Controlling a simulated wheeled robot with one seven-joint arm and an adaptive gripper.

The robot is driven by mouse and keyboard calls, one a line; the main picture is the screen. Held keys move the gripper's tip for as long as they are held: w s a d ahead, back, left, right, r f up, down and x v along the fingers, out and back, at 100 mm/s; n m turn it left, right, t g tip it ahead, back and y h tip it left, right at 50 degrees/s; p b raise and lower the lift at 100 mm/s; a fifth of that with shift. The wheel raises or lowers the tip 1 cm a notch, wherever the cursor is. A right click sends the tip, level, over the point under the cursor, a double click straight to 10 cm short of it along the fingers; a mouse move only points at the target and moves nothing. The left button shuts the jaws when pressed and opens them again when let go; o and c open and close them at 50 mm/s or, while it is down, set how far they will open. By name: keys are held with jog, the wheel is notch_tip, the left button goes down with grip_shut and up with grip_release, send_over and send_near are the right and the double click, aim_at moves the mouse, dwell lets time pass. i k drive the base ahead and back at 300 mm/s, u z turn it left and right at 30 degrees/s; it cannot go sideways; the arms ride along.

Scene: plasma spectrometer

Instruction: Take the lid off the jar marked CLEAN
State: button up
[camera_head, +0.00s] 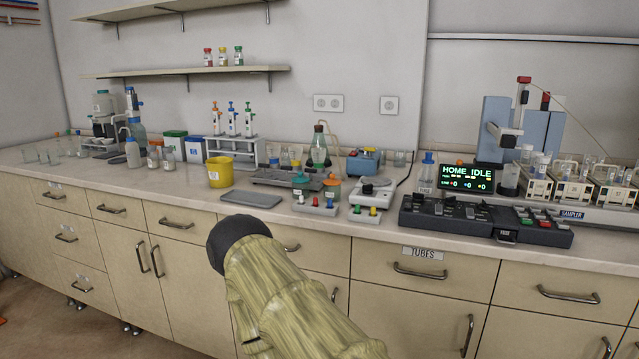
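Two small jars stand close together near the front of the bench, one with a green lid (300,179) and one with an orange lid (332,183). Both look closed. Their labels are too small to read, so I cannot tell which jar is marked CLEAN. My arm rises from the bottom edge in front of the drawers, below and left of the two jars. No gripper fingers show.
A grey tray (251,199) and a yellow bin (219,172) lie left of the jars. Small knobbed blocks (316,207) sit in front of them. A balance-like device (372,193) and a black control panel (485,220) are to the right. Wall shelves (185,71) hang above.

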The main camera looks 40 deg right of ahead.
aim_at(300, 178)
jog(key=z, duration=0.75)
jog(key=i, duration=0.25)
